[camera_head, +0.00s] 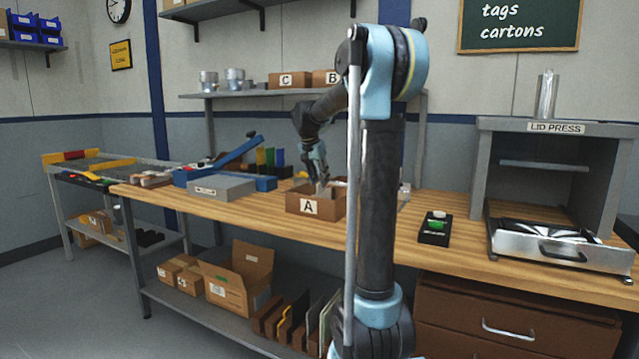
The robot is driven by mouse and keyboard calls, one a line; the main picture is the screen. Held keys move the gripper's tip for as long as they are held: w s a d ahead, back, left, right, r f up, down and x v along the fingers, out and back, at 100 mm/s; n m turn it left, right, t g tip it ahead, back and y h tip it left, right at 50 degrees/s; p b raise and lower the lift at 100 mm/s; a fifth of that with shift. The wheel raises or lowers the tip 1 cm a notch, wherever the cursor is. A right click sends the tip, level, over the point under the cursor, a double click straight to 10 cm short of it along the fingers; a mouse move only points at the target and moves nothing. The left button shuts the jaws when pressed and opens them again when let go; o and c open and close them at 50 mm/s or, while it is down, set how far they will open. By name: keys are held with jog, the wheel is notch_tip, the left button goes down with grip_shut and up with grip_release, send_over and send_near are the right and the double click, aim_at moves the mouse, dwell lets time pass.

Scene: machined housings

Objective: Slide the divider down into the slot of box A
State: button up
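Box A (300,207) is an open brown carton with a white "A" label, standing on the wooden workbench near its middle. My gripper (321,187) points down at the box's opening, with its fingertips at or just inside the rim. The fingers are small and dark here, and I cannot tell whether they are apart or closed on something. I cannot make out a divider in the gripper or the slot inside the box.
A black button box (434,228) and the lid press (556,130) are to the right. Boxes B (326,77) and C (289,80) sit on the shelf behind.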

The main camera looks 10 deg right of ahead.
jog(key=v, duration=1.1)
jog(key=shift+s+f, duration=0.1)
jog(key=shift+s, duration=0.05)
